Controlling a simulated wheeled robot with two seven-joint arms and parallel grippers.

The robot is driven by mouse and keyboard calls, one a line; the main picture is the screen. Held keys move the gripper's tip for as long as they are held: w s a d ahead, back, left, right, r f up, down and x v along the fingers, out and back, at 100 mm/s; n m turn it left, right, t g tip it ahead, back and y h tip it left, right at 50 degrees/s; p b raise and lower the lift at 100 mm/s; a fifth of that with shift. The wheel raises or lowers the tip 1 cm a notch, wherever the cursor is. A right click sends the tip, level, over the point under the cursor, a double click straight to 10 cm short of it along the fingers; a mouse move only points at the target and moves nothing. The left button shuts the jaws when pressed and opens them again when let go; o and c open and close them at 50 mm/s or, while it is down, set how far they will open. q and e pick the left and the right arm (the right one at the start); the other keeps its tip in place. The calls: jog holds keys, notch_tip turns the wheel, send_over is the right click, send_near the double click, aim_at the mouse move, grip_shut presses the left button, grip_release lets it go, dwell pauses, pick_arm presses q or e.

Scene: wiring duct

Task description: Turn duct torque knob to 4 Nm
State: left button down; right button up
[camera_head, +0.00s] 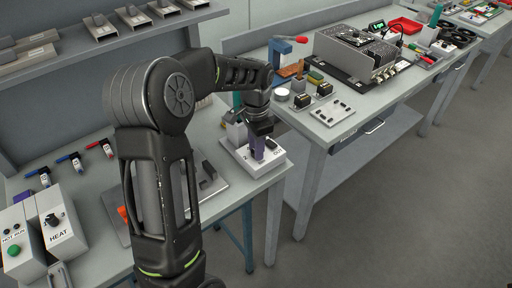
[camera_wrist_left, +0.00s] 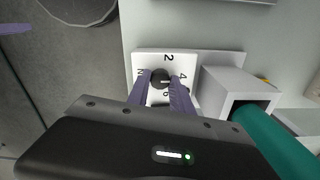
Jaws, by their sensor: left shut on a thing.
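The torque knob (camera_wrist_left: 160,77) is a round black knob on a white plate (camera_wrist_left: 205,56) with the marks 2, 4 and 6 around it, seen in the left wrist view. A short light line shows on the knob, pointing roughly toward the 4 side; its exact setting is too small to tell. My left gripper (camera_wrist_left: 161,84) has its two purple fingers on either side of the knob and is shut on it. In the head view, my left gripper (camera_head: 260,150) reaches down onto the white knob box (camera_head: 240,156) at the table's right end. My right gripper is not in view.
A grey square holder (camera_wrist_left: 230,92) with a teal-handled tool (camera_wrist_left: 275,140) stands close beside the knob plate. The HEAT box (camera_head: 59,228) and several markers lie at the left. A second table (camera_head: 368,117) with tools stands to the right, across a gap.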

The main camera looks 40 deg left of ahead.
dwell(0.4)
pick_arm(q)
jog(key=c, duration=1.1)
grip_release()
jog(key=shift+c, duration=0.2)
notch_tip(320, 180, up, 8)
jog(key=shift+f+b, duration=0.1)
jog(key=shift+b, duration=0.35)
